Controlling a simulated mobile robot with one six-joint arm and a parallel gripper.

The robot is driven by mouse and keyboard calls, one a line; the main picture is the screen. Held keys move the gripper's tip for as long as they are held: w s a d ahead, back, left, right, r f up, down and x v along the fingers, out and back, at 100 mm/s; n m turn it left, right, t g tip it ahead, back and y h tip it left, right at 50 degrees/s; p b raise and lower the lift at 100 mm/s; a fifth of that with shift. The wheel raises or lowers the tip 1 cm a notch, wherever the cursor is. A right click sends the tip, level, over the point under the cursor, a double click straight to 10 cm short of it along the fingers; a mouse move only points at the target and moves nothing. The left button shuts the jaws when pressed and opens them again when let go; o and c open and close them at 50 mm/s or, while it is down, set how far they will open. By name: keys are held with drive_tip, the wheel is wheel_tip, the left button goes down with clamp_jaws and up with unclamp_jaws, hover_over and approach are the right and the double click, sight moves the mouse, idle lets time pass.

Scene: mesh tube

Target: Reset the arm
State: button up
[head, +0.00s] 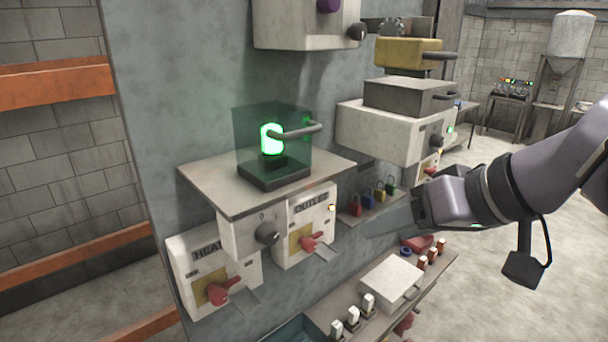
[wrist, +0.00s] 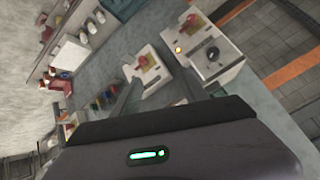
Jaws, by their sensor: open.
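My arm (head: 540,170) reaches in from the right in the head view. My gripper (head: 420,207) is at its end, to the right of the outlet panel and beside the row of small coloured padlocks (head: 378,195). The gripper is open, and I see nothing between its fingers. In the wrist view the dark gripper body (wrist: 160,135) with a green light fills the bottom, and the panels show tilted beyond it.
A glowing green lamp under a clear cover (head: 270,140) stands on a shelf. Below are the outlet panel (head: 318,212) and heat panel (head: 190,250) with red handles. A lower shelf holds a white box (head: 392,282) and several small switches. Open floor lies at right.

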drive_tip(key=shift+f, duration=0.15)
drive_tip(key=s+a+f+m+h+b, duration=0.1)
drive_tip(key=s+f+b, duration=0.3)
drive_tip(key=f, duration=0.8)
drive_tip(key=s+a+f+m+g+h+b, duration=0.1)
drive_tip(key=s+a+f+m+b, duration=0.1)
drive_tip(key=f+b, duration=0.7)
drive_tip(key=s+a+f+m+h+b, duration=0.1)
drive_tip(key=s+f+b, duration=0.5)
drive_tip(key=f, duration=0.9)
drive_tip(key=a+m+b, duration=0.1)
drive_tip(key=m, duration=0.1)
drive_tip(key=shift+s+f+m+h, duration=0.25)
drive_tip(key=shift+s+m+h, duration=0.05)
